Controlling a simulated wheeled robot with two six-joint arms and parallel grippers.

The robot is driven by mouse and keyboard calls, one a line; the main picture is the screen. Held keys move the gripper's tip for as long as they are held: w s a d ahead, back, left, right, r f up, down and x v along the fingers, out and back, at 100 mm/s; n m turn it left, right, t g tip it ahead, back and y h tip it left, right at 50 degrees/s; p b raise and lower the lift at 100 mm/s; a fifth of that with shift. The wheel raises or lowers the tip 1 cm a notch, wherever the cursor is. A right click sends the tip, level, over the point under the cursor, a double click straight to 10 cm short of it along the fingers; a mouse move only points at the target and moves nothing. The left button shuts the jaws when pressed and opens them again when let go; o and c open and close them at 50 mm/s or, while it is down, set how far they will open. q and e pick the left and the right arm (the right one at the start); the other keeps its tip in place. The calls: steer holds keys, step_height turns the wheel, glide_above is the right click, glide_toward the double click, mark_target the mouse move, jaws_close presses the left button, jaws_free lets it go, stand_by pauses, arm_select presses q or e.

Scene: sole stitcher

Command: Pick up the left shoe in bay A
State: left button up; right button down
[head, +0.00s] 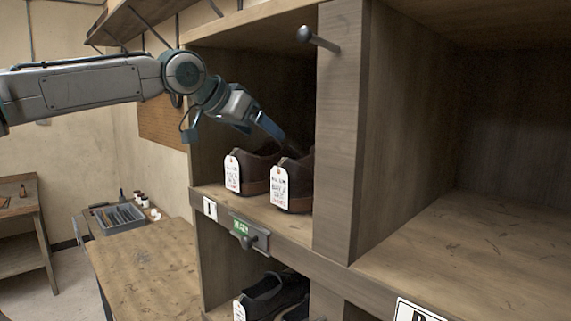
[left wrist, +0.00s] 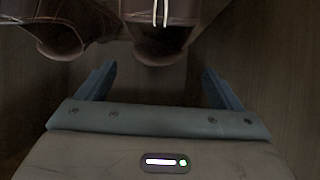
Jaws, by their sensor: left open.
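Two dark brown shoes stand side by side in the upper bay marked A, heels outward, each with a white tag: a left-hand shoe (head: 258,160) and a right-hand shoe (head: 304,170). My left gripper (head: 284,138) reaches into the bay from above the shoes, its fingers near the right-hand shoe's top. In the left wrist view, my left gripper (left wrist: 159,72) is open and empty, with one shoe (left wrist: 160,45) ahead between its fingers. The other shoe (left wrist: 52,38) lies to the left, outside the fingers. Tag printing is too small to read. My right gripper is out of view.
A wooden divider (head: 341,130) with a peg (head: 318,39) bounds the bay on the right; the large bay beyond it is empty. Black shoes (head: 272,295) stand in the bay below. A bench (head: 150,265) with a grey tray (head: 122,218) is at left.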

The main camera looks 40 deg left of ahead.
mark_target(271, 143)
arm_select(q)
steer(key=shift+x, duration=1.15)
steer(key=x, duration=0.2)
steer(key=p+x, duration=0.1)
steer(key=x, duration=0.1)
steer(key=shift+s+f, duration=0.1)
steer(key=shift+f, duration=0.35)
steer(key=shift+w+f, duration=0.2)
steer(key=shift+w, duration=0.05)
steer(key=shift+w+f, duration=0.15)
steer(key=shift+w, duration=0.05)
steer(key=shift+w+d, duration=0.15)
steer(key=c, duration=1.4)
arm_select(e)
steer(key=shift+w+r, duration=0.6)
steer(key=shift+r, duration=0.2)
